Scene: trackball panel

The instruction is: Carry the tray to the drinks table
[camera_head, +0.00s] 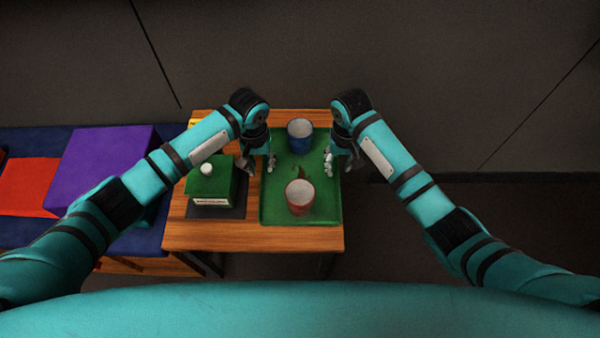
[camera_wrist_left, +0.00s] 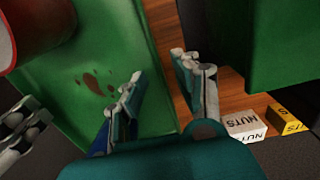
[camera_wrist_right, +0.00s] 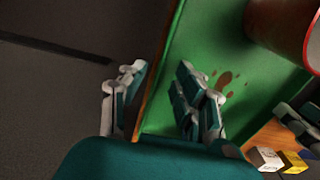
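The green tray (camera_head: 300,218) lies on a wooden table and carries a blue cup (camera_head: 300,138) at its far end and a red cup (camera_head: 299,200) at its near end. Both cups are upright. A brown stain shows between them. My left gripper (camera_head: 259,164) is at the tray's left edge; in the left wrist view its fingers (camera_wrist_left: 160,90) are apart, one on each side of the tray's edge (camera_wrist_left: 158,60). My right gripper (camera_head: 342,163) is at the right edge; in the right wrist view its fingers (camera_wrist_right: 157,95) are likewise apart around the edge.
The wooden table (camera_head: 255,240) also holds a green box (camera_head: 212,182) with a white ball on top, left of the tray. Small boxes marked NUTS (camera_wrist_left: 244,125) stand behind it. A blue bench (camera_head: 130,238) with purple and red blocks is at the left. Dark floor is clear at the right.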

